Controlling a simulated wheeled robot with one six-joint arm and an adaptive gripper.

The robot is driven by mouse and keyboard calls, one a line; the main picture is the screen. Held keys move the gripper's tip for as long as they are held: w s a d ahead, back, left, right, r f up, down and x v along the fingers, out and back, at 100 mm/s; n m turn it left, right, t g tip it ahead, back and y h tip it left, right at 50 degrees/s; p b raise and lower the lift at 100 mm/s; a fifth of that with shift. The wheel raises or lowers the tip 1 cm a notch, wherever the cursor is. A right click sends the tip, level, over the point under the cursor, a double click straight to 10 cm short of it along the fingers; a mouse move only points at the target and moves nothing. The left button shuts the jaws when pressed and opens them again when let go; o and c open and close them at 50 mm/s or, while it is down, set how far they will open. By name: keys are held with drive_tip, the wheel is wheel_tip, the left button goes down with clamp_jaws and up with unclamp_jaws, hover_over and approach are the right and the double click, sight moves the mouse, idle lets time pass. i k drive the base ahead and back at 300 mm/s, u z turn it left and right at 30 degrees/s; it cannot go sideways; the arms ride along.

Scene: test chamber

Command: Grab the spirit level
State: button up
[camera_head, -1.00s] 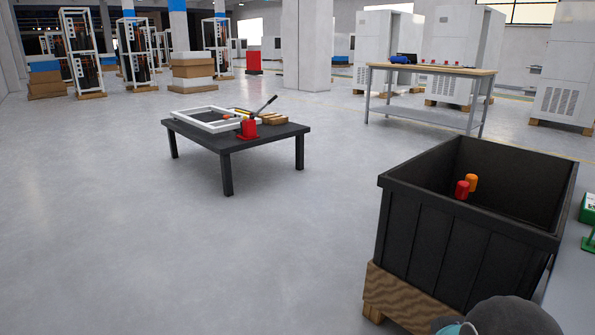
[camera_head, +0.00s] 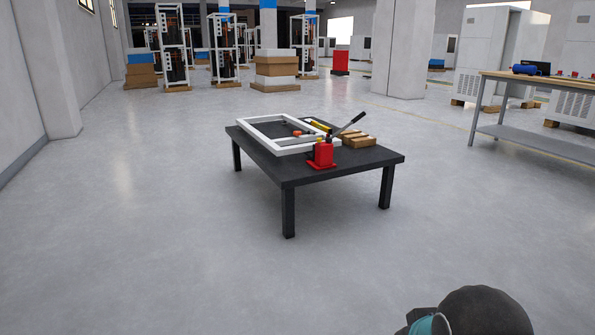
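A low black table (camera_head: 290,168) stands in the middle of the floor ahead. A small yellow bar (camera_head: 321,126) lies on it near the back, beside the white rectangular frame (camera_head: 262,126); it looks like the spirit level but is too small and partly covered to be sure. A red tool with a dark lever (camera_head: 323,155) stands at the table's front edge. Brown blocks (camera_head: 357,139) lie on the right side. A rounded dark and teal part of my arm shows at the bottom right. My gripper's fingers are not in view, well away from the table.
A workbench (camera_head: 535,90) with a blue item stands at the right. Boxes (camera_head: 275,70) and white racks (camera_head: 172,45) stand at the back. A wall and pillar (camera_head: 55,70) border the left. The floor before the table is clear.

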sight(322, 128)
drive_tip(key=u, duration=0.05)
drive_tip(key=i, duration=4.05)
drive_tip(key=z, duration=0.85)
drive_tip(key=k, duration=1)
drive_tip(key=z, duration=1.3)
drive_tip(key=i, duration=1.8)
drive_tip(key=u, duration=0.2)
drive_tip(key=i, duration=1.9)
drive_tip(key=u, duration=0.6)
drive_tip(key=i, duration=1.8)
drive_tip(key=u, duration=0.65)
